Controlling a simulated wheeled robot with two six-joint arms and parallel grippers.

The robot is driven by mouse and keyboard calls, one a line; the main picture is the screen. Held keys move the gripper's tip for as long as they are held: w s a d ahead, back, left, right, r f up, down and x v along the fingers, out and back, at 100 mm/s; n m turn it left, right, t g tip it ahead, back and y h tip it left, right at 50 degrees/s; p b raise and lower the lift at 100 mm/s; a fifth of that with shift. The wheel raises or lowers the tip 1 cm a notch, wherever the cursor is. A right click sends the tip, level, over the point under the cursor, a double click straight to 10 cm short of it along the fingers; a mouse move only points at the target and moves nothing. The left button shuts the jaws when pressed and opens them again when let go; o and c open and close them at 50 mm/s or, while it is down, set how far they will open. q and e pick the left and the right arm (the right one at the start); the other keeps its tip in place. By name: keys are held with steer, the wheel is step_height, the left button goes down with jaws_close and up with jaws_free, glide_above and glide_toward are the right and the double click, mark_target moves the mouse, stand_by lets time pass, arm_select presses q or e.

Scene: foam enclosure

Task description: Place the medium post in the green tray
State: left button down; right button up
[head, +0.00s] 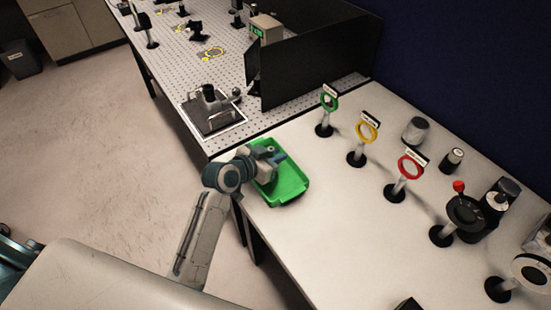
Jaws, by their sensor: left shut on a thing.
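The green tray (292,188) lies on the near left part of the white table. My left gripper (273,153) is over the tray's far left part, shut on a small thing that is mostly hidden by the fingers. I cannot tell from this view whether that thing is the medium post, or whether it touches the tray floor. The visible part of the tray floor looks empty. My right gripper is not in view.
Posts with a green ring (329,102), a yellow ring (366,131) and a red ring (410,166) stand right of the tray. A black panel (315,70) rises behind. The table front is mostly clear.

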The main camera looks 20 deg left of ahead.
arm_select(q)
steer(key=shift+r, duration=0.1)
steer(key=c, duration=1.3)
jaws_free()
steer(key=shift+c, duration=0.2)
